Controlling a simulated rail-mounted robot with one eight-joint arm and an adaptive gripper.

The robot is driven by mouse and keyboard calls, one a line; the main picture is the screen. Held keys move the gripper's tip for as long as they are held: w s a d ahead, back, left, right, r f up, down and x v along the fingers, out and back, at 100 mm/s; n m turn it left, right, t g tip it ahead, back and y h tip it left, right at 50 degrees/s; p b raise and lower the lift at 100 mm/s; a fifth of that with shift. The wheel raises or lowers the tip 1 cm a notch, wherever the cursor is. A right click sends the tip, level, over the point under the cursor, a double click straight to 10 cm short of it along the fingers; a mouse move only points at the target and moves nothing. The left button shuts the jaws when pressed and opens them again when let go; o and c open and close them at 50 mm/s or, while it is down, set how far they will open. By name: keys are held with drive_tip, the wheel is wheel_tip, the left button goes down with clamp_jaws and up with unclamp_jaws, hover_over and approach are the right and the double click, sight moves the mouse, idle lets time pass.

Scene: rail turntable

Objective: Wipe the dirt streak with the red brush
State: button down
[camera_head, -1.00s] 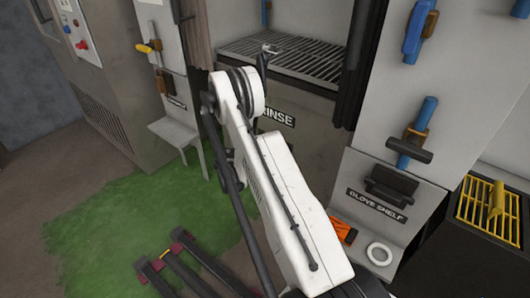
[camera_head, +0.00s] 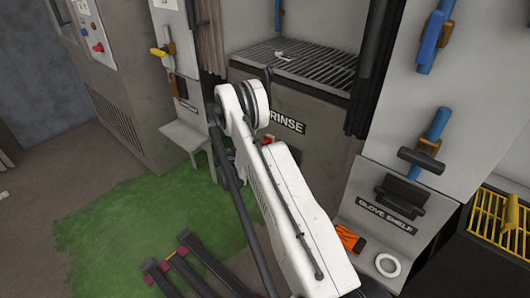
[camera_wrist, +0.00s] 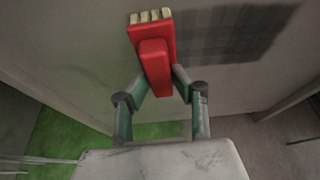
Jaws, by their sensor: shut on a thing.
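My gripper (camera_wrist: 160,88) is shut on the red brush (camera_wrist: 155,55) in the wrist view, with a finger on each side of its handle. The brush's pale bristles (camera_wrist: 151,16) point toward the top of the picture, against or just in front of a grey panel; I cannot tell if they touch it. A dark blocky patch (camera_wrist: 235,35) lies on the panel to the right of the brush. I cannot tell whether it is the dirt streak or a shadow. In the head view my white arm hides the gripper, and only a bit of red (camera_head: 266,140) shows beside it.
The panel under the rinse grate (camera_head: 300,68) carries a RINSE label (camera_head: 287,125). A grey bench (camera_head: 188,135) stands left, and the glove shelf (camera_head: 360,222) holds an orange item (camera_head: 350,239) and a white ring (camera_head: 388,265) at right. Green floor (camera_head: 140,215) is open at left.

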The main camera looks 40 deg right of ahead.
drive_tip(key=shift+w+a+r, duration=0.65)
drive_tip(key=shift+w+r, duration=0.35)
drive_tip(key=shift+w, duration=5.6)
drive_tip(key=s+d, duration=0.1)
drive_tip(key=s, duration=1.6)
drive_tip(key=shift+s+d, duration=0.2)
drive_tip(key=shift+d, duration=0.1)
drive_tip(key=shift+s+d, duration=0.15)
drive_tip(key=shift+s, duration=0.65)
drive_tip(key=shift+s+d, duration=0.15)
drive_tip(key=shift+s, duration=0.65)
drive_tip(key=shift+a, duration=0.15)
drive_tip(key=shift+s+a, duration=0.15)
drive_tip(key=shift+a, duration=1.2)
